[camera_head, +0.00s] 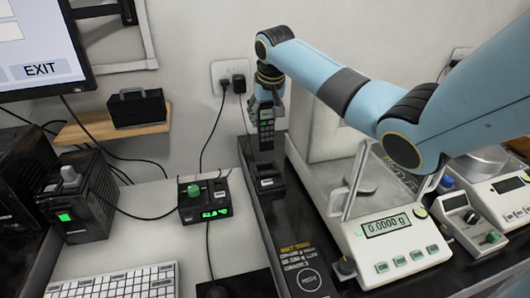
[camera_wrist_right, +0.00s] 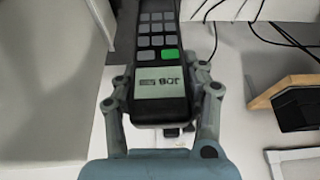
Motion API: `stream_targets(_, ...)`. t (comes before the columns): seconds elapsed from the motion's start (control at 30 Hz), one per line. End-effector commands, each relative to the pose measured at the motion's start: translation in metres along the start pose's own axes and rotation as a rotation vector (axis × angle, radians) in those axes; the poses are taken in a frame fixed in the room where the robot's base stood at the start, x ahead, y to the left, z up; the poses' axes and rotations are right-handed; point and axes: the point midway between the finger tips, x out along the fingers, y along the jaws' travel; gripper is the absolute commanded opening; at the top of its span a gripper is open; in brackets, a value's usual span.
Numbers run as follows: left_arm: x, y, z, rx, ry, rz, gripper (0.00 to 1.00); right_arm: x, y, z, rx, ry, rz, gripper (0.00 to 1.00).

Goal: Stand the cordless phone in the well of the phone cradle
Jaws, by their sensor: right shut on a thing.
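The cordless phone (camera_head: 266,130) is dark with a keypad and hangs upright in my right gripper (camera_head: 264,100), whose fingers are shut on its two sides. The right wrist view shows the phone (camera_wrist_right: 158,90) close up, with grey keys, one green key and a pale label, between the fingers of the right gripper (camera_wrist_right: 162,78). The phone cradle (camera_head: 267,183) is a small black block with a pale label on the dark bench. The phone is above the cradle and appears apart from it. The inside of its well cannot be made out. My left gripper is not in view.
A balance (camera_head: 385,250) reading 0.0000 g stands right of the cradle, with its glass shield. A black box with a green knob (camera_head: 203,197) and a keyboard (camera_head: 115,281) are on the white table. A wooden shelf (camera_head: 85,130) is on the wall.

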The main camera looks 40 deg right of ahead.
Motion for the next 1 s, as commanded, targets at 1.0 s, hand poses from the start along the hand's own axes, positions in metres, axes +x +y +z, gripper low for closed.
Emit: stream_targets(1.0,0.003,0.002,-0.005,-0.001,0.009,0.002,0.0,0.082,0.0,0.035,0.0,0.0,0.002,0.0)
